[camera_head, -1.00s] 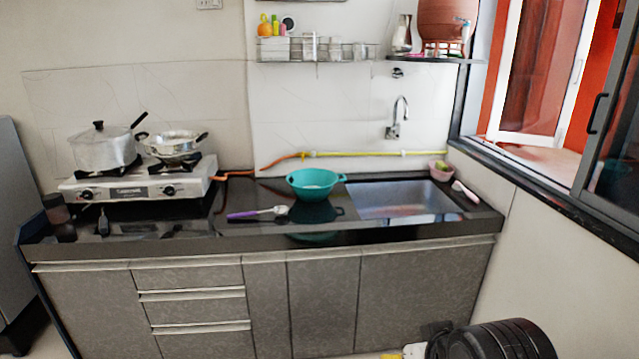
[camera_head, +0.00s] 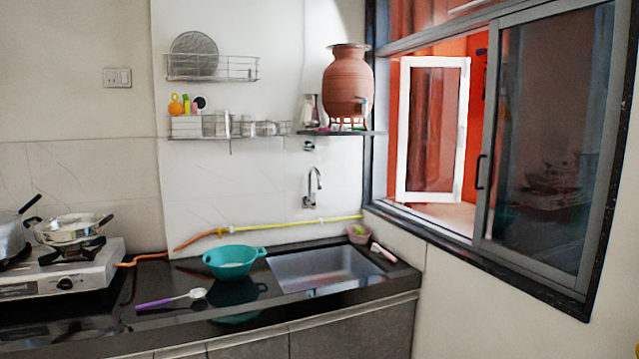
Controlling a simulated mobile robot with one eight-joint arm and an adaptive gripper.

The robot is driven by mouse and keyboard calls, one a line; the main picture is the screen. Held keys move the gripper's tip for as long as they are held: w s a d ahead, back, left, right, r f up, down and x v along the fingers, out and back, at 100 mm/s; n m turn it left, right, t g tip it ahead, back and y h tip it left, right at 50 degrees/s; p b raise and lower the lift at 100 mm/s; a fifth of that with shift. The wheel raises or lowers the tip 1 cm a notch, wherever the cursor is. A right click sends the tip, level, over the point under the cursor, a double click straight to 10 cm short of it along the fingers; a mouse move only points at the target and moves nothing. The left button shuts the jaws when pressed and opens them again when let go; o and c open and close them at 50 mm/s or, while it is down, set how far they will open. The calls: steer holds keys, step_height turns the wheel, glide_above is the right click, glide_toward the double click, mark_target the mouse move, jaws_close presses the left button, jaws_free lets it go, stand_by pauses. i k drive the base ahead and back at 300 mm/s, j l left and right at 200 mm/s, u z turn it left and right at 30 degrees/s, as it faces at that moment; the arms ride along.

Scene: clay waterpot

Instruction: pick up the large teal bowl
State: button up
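The large teal bowl (camera_head: 229,262) stands upright on the black counter (camera_head: 180,331), just left of the sink. It has a handle at its right side, and something pale shows inside it. A purple-handled spoon (camera_head: 172,299) lies in front of it to the left. My gripper is not in the picture, so I cannot see its state or where it is relative to the bowl.
The sink (camera_head: 325,268) is right of the bowl, with a small pink bowl (camera_head: 359,234) behind it. A gas stove (camera_head: 60,270) with pans stands at the left. A wall rack (camera_head: 225,127) and a clay pot (camera_head: 348,86) are above. The window (camera_head: 500,150) is at the right.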

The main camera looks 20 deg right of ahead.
mark_target(232, 262)
steer(key=i+u, duration=0.15)
steer(key=i, duration=0.45)
steer(key=i+u, duration=0.1)
steer(key=i, duration=0.55)
steer(key=i+l+u, duration=0.15)
steer(key=i, duration=0.45)
steer(key=i+l+u, duration=0.15)
steer(key=i, duration=0.45)
